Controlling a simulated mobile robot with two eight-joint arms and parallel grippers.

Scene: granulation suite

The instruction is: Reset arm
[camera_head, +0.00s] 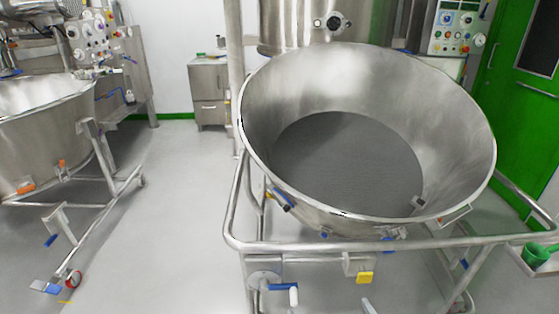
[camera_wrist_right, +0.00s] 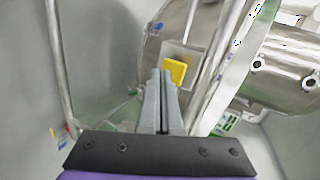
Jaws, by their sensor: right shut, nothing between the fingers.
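My right gripper (camera_head: 368,304) barely shows at the bottom edge of the head view, just below a yellow tag (camera_head: 365,278) on the bowl cart's frame. In the right wrist view, my right gripper (camera_wrist_right: 161,76) has its two grey fingers shut together with nothing between them. The yellow tag (camera_wrist_right: 175,70) shows just beyond the fingertips; whether they touch it I cannot tell. My left gripper is in neither view.
A large steel bowl (camera_head: 283,82) with a dark mesh floor stands on a tubular cart (camera_head: 330,246) close in front. Another bowl cart (camera_head: 45,130) stands at left. Grey floor (camera_head: 180,190) between them is clear. A green door (camera_head: 525,85) is at right.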

